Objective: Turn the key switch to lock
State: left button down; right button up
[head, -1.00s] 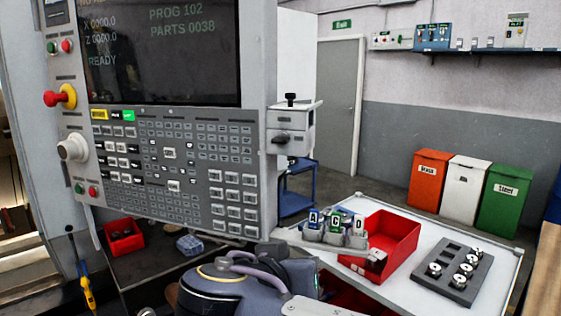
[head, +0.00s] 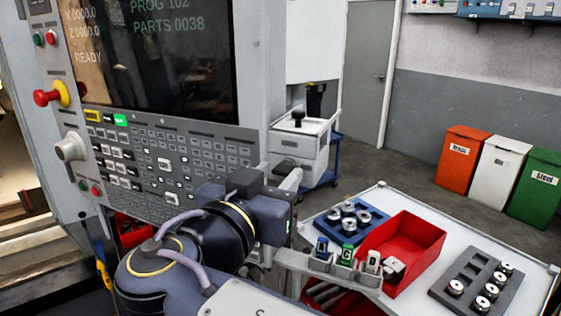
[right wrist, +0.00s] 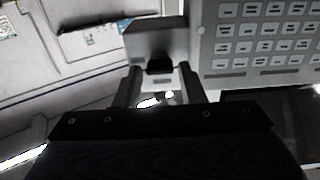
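The key switch is on the grey box (head: 305,148) at the right edge of the control panel; which part is the key is hard to tell. The box has a black knob (head: 298,117) on top. In the right wrist view, a small black part (right wrist: 160,65) stands out from the grey box (right wrist: 150,38). My right gripper (head: 279,172) is raised to the box's lower front. In the right wrist view its fingers (right wrist: 159,76) are apart, one on each side of the black part; contact is not visible. My left gripper is not in view.
The control panel (head: 165,160) stands close to the left of my right gripper. Below right, a white table (head: 405,203) carries a red bin (head: 425,235), a grey block (head: 480,263) with metal parts, and a holder with coloured tags (head: 347,257).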

jog(key=shift+x, duration=0.8)
jog(key=c, duration=0.7)
jog(key=shift+f, duration=0.1)
